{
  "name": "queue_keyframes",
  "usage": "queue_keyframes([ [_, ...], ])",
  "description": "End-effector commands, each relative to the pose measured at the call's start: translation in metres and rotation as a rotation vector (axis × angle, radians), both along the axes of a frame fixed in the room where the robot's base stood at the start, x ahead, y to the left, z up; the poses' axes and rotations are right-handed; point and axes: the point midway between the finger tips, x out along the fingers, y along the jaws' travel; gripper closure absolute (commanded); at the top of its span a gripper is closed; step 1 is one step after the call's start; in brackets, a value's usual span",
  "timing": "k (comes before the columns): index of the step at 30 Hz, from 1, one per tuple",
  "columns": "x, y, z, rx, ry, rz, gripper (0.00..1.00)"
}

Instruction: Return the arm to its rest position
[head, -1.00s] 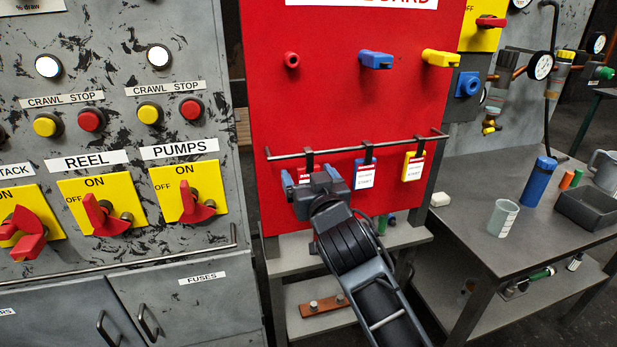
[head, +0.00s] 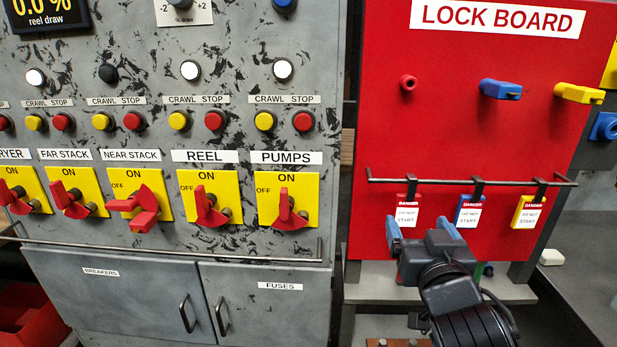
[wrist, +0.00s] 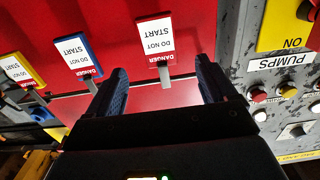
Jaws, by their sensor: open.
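My gripper (head: 421,230) is open and empty in front of the lower part of the red lock board (head: 445,135). In the wrist view its two blue-padded fingers (wrist: 165,85) stand apart, with the red danger tag (wrist: 155,42) beyond them and nothing between the pads. In the head view the red tag (head: 407,214) hangs at the left of the rail, just above and behind my fingers. The blue tag (head: 470,212) and yellow tag (head: 528,213) hang to its right. My forearm comes up from the bottom right.
A rail (head: 430,181) sticks out across the board above my gripper. Red, blue and yellow pegs or locks are higher up. The grey cabinet (head: 130,235) with several red switch handles and a front bar stands left. A shelf (head: 400,291) lies below the board.

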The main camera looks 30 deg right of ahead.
Motion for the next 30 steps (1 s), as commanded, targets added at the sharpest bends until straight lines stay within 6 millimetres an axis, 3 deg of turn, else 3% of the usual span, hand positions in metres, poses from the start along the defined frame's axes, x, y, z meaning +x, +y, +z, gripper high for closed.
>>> queue_keyframes([
  [5, -0.002, 0.004, -0.004, 0.001, 0.007, 0.009, 0.15],
  [11, -0.028, 0.043, -0.040, 0.013, 0.058, 0.111, 0.15],
  [15, -0.064, 0.083, -0.071, 0.023, 0.102, 0.220, 0.15],
  [21, -0.126, 0.131, -0.100, 0.042, 0.150, 0.357, 0.15],
  [30, -0.228, 0.175, -0.110, 0.068, 0.210, 0.510, 0.15],
])
